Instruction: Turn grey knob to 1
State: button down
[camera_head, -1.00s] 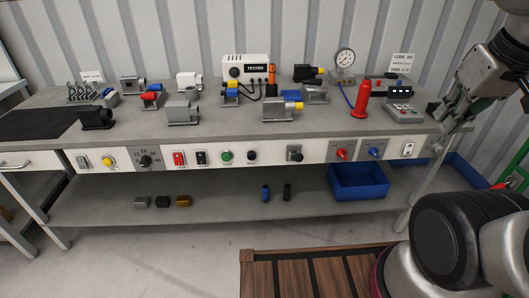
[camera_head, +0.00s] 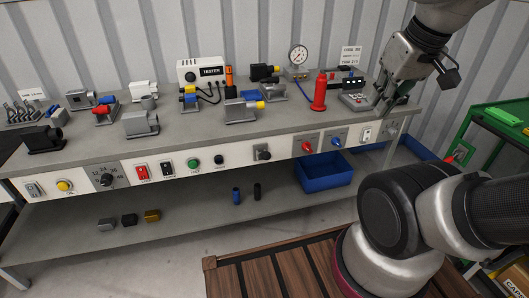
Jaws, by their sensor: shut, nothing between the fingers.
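A small grey plate with what looks like a grey knob (camera_head: 392,130) is at the right end of the bench's front panel. It is too small to read its setting or any mark for 1. My gripper (camera_head: 384,108) is shut and empty, pointing down over the right end of the bench. Its fingertips are just above and left of that plate in the picture; I cannot tell the gap. Other knobs on the panel are a red knob (camera_head: 306,147), a blue knob (camera_head: 337,142), a black knob on a grey plate (camera_head: 262,153) and a numbered black dial (camera_head: 107,179).
A white switch (camera_head: 366,134) is left of the grey plate. A blue bin (camera_head: 325,178) is on the shelf. A green cart (camera_head: 500,125) stands at the right.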

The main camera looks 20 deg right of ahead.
aim_at(391, 131)
jog(key=z, duration=1.25)
